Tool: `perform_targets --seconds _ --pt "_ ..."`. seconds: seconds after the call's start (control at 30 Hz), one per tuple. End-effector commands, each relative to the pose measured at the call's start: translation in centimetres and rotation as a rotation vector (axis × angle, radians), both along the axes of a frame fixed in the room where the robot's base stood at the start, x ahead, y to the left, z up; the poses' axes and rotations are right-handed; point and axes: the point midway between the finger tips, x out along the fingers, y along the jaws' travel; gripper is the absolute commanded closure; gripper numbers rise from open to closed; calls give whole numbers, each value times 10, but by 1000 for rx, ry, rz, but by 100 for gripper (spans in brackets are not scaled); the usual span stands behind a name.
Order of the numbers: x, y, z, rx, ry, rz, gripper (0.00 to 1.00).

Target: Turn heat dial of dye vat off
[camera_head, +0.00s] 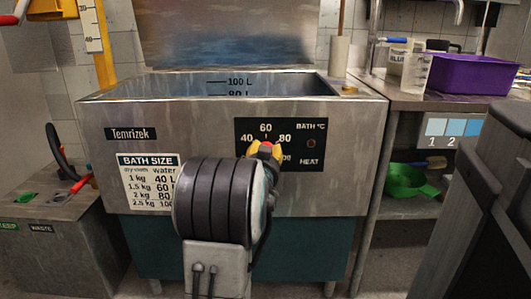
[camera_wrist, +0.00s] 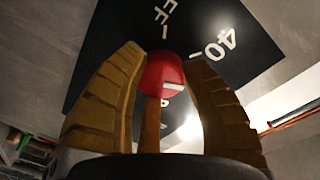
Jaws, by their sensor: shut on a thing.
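The dye vat (camera_head: 340,185) is a steel tank with a black heat panel (camera_head: 243,128) on its front, marked 40, 60, 80 and HEAT. The heat dial (camera_wrist: 160,72) is a red knob with a white mark; in the wrist view it sits between my two yellow fingers. In the head view a bit of red shows between the fingertips of my gripper (camera_head: 264,151) in front of the panel. My gripper is shut on the dial. In the wrist view the black panel (camera_wrist: 125,35) shows OFF and 40 above the dial. Which setting the white mark points to, I cannot tell.
A white bath size chart (camera_head: 145,175) is on the vat front. A steel side table (camera_head: 400,101) at right holds a purple tub (camera_head: 480,74) and a measuring jug (camera_head: 415,70). A waste cabinet (camera_head: 65,240) stands at left. A dark object (camera_head: 470,200) fills the right foreground.

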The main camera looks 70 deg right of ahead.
Motion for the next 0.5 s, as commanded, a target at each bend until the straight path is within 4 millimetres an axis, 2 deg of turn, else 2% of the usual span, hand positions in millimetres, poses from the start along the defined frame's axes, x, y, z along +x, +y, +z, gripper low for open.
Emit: perform_targets --seconds 0.27,0.5 --pt "0 0 1 -22 54 0 92" --pt "1 0 1 -70 200 -2 92"
